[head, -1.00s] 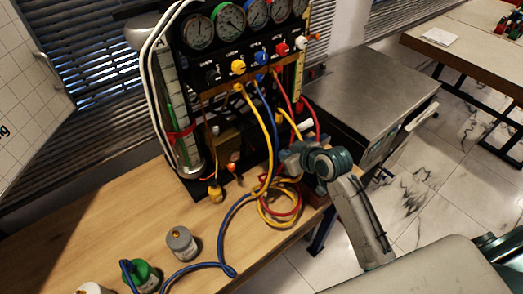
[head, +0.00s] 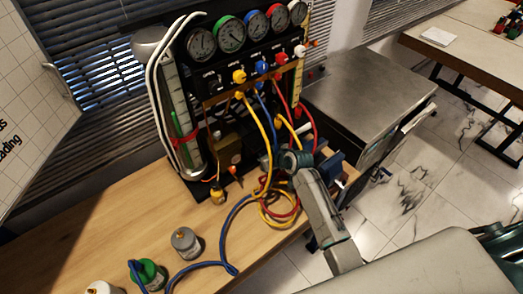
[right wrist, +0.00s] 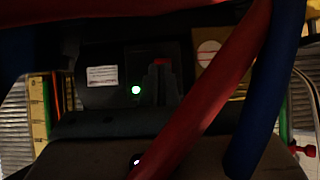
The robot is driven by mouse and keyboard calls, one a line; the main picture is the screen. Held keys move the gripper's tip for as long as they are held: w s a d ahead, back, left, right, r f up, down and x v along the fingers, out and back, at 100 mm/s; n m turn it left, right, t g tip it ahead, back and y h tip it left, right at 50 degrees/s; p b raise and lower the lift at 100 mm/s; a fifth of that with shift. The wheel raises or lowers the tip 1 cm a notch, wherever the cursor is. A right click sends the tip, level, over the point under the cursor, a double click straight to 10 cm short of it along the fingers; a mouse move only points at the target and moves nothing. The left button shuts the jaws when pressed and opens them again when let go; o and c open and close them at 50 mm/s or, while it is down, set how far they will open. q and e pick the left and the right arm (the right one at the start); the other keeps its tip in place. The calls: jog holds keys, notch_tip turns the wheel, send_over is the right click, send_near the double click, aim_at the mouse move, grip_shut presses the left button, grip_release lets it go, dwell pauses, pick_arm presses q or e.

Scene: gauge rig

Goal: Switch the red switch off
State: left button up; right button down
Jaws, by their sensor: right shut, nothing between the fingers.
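A small patch of red, likely the red switch (right wrist: 161,61), shows in the right wrist view just above dark fingertips on a dark housing. Its lower part is hidden, and I cannot tell its position or whether the fingers touch it. A green light (right wrist: 136,90) glows to its left. My right gripper (right wrist: 160,72) is shut and empty, pointing at the housing. In the head view my right gripper (head: 284,160) is low at the right of the gauge rig (head: 215,85), its fingertips hidden among hoses. The switch cannot be made out there. My left gripper is not in view.
A red hose (right wrist: 205,95) and a blue hose (right wrist: 262,90) cross close before the wrist camera. Yellow, red and blue hoses coil on the wooden bench (head: 120,225). A grey canister (head: 185,241) and a green-topped one (head: 147,273) stand front left. A metal table (head: 370,85) is at right.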

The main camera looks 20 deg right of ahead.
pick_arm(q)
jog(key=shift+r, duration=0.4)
pick_arm(e)
jog(key=shift+x, duration=0.9)
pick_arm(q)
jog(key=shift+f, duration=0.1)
